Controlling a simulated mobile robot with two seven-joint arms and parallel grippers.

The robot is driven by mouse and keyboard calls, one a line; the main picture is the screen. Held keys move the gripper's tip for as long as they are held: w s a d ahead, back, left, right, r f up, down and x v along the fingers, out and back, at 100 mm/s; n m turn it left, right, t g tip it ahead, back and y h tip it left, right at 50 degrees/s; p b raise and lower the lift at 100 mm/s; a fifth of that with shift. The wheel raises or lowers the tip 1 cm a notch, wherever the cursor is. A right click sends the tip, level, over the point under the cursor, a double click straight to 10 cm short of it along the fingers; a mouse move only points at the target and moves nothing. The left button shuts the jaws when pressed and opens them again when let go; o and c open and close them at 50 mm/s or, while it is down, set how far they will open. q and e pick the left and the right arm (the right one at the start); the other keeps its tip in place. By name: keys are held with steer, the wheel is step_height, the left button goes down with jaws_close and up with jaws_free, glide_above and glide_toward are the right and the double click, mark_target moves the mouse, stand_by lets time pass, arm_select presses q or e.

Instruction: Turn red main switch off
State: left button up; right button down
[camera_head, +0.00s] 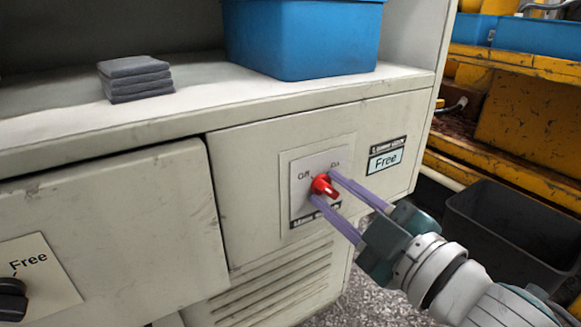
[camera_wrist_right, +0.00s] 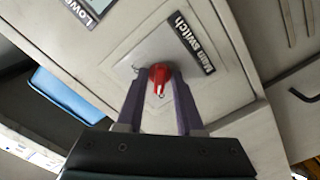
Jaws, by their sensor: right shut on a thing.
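The red main switch (camera_head: 325,187) is a small knob on a light plate on the cabinet's front panel. "Off" is printed at its upper left and "On" at its upper right. I cannot clearly tell which mark the knob points to. My right gripper (camera_head: 322,183) reaches in from the lower right. Its two purple fingers lie on either side of the knob, shut on it. In the right wrist view the red knob (camera_wrist_right: 159,76) sits between the fingertips, by the "Main switch" label (camera_wrist_right: 192,44). My left gripper is not in view.
A blue bin (camera_head: 300,40) and a stack of grey cloths (camera_head: 135,78) stand on the shelf above. A black knob (camera_head: 10,300) is at the lower left. A dark grey bin (camera_head: 510,235) stands at right.

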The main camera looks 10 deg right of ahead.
steer(key=c, duration=0.9)
jaws_free()
steer(key=shift+o, duration=0.2)
steer(key=p+v, duration=0.3)
steer(key=v, duration=0.7)
steer(key=shift+r, duration=0.1)
